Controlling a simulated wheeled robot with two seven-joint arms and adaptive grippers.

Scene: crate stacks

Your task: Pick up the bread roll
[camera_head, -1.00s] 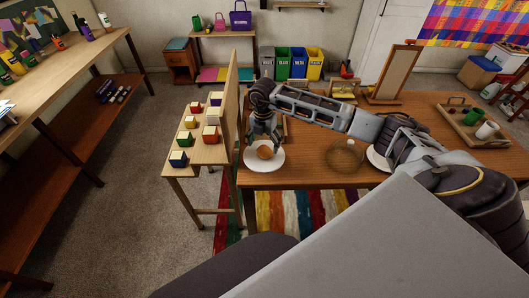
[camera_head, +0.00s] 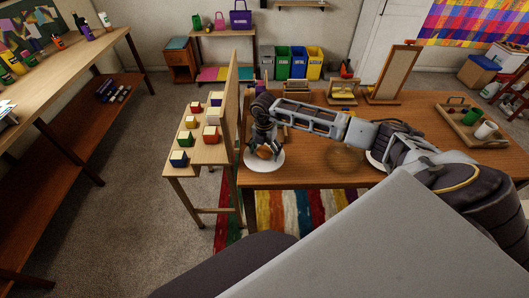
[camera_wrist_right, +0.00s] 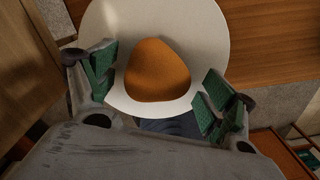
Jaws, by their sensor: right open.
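The bread roll (camera_wrist_right: 157,70) is an orange-brown rounded lump on a white plate (camera_wrist_right: 205,35) in the right wrist view. In the head view the roll (camera_head: 264,153) shows partly behind my fingers, on the plate (camera_head: 277,164) at the table's left end. My right gripper (camera_wrist_right: 157,92) is open, its green finger pads on either side of the near part of the roll with gaps between. In the head view my right gripper (camera_head: 264,148) points down over the plate. My left gripper is not in view.
A wooden panel (camera_head: 231,95) stands just left of the plate, beside a small table with several coloured blocks. A tray (camera_head: 470,128) with cups is farther right.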

